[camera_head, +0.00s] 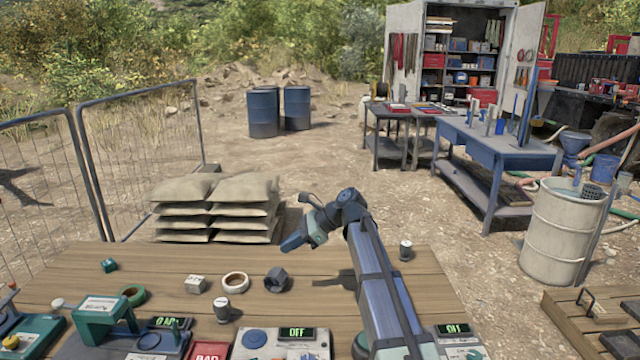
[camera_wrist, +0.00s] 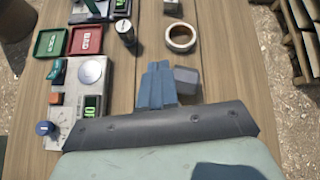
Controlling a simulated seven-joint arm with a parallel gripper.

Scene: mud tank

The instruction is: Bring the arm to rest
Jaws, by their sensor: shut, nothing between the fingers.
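My arm rises from the front of the wooden table and bends to the left at its top. My gripper (camera_head: 291,243) hangs in the air above the back part of the table, pointing down and to the left, clear of every object. In the wrist view my gripper (camera_wrist: 158,68) shows its blue fingers together, shut with nothing between them. The wooden table (camera_head: 60,285) lies below it. A dark grey block (camera_head: 277,280) stands on the table under the gripper, and it also shows beside the fingers in the wrist view (camera_wrist: 187,80).
Instruments with displays (camera_head: 283,342) line the front edge. Sandbags (camera_head: 215,207) are stacked beyond the table.

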